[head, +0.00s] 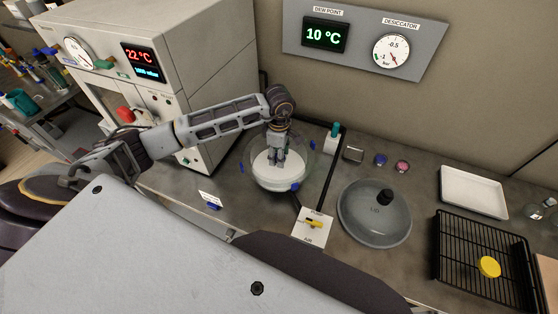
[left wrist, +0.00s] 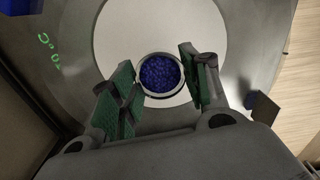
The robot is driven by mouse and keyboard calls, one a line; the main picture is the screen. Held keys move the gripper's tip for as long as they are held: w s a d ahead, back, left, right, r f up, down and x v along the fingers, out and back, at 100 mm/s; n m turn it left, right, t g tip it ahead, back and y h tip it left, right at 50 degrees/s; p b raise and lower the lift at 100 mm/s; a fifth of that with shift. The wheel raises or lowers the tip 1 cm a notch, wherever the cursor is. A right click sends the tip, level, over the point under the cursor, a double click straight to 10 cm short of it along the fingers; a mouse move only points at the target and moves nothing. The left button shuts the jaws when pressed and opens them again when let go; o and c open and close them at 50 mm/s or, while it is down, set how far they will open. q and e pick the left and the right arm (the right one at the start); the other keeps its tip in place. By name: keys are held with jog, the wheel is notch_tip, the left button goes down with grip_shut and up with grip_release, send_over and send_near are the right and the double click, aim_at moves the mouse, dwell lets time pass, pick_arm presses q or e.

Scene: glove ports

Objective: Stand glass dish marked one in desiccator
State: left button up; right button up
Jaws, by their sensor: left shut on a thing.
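The desiccator bowl (head: 252,178) stands open on the bench, with a white round plate (head: 290,173) inside. My left gripper (head: 277,163) reaches straight down into it. In the left wrist view, a small round glass dish (left wrist: 160,76) full of dark blue beads sits between the fingers of my left gripper (left wrist: 161,90), over the white plate (left wrist: 195,25). The gripper is shut on this dish. I cannot tell whether the dish touches the plate. No mark on it is legible. My right gripper is not in view.
The desiccator lid (head: 365,225) lies to the right of the bowl. A valve plate with a yellow handle (head: 314,223) is in front. Small blue (head: 381,160) and pink (head: 402,167) dishes stand behind. A white tray (head: 473,192) and black rack (head: 455,255) are at right.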

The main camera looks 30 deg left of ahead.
pick_arm(q)
jog(key=shift+f, duration=0.25)
jog(key=shift+f+p, duration=0.35)
jog(key=shift+f, duration=1.5)
jog(key=shift+f, duration=0.15)
jog(key=o, duration=1)
jog(key=shift+r, duration=0.25)
